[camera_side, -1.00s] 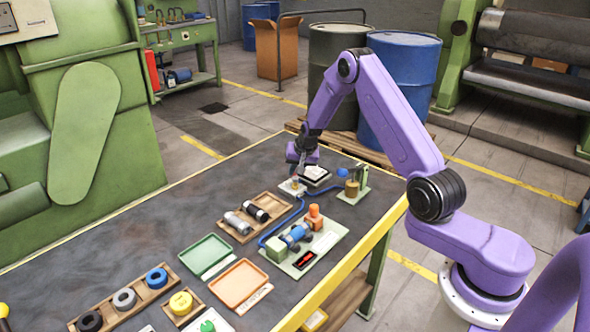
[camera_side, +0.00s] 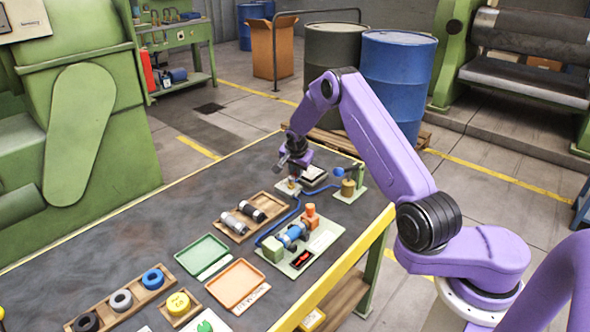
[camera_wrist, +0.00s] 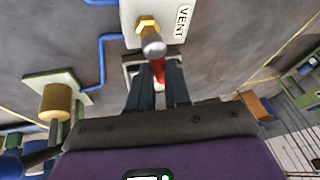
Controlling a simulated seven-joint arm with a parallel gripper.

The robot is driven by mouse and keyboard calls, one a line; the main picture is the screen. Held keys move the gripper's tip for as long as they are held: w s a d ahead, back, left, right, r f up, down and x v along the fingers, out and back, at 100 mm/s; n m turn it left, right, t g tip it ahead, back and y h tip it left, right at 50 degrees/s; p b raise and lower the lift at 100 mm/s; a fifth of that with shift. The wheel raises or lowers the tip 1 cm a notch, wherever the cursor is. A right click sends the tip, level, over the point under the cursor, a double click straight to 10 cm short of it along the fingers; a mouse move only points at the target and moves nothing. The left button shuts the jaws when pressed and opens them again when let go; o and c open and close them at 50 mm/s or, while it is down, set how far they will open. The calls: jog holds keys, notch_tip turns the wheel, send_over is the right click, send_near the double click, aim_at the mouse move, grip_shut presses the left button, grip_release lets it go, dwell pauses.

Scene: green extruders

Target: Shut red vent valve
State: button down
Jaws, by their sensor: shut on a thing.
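The red vent valve handle (camera_wrist: 159,72) shows in the wrist view, running from a silver stem end (camera_wrist: 154,46) and a brass hex fitting on a white plate marked VENT (camera_wrist: 133,20). My gripper (camera_wrist: 157,85) has its two dark fingers shut on the red handle, one on each side. Most of the handle is hidden between the fingers. In the side view, my gripper (camera_side: 291,172) is low over the small pale vent plate (camera_side: 284,190) near the far end of the bench. The handle is too small to make out there.
A blue pipe (camera_wrist: 103,62) runs beside the vent plate. A brass cylinder (camera_side: 347,187) on a pale base stands to the right. A wooden rack, blue-and-orange pump assembly (camera_side: 294,233) and green tray (camera_side: 203,255) lie nearer.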

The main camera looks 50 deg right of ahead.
jog(key=shift+s+m+g+h, duration=0.15)
jog(key=shift+m+g+h, duration=0.1)
jog(key=shift+m, duration=0.5)
jog(key=shift+s+m+g+h, duration=0.15)
jog(key=shift+m+g, duration=0.1)
jog(key=shift+m, duration=0.5)
jog(key=c, duration=1.1)
grip_release()
jog(key=v, duration=1.7)
jog(key=shift+a+r, duration=0.1)
jog(key=shift+r, duration=0.1)
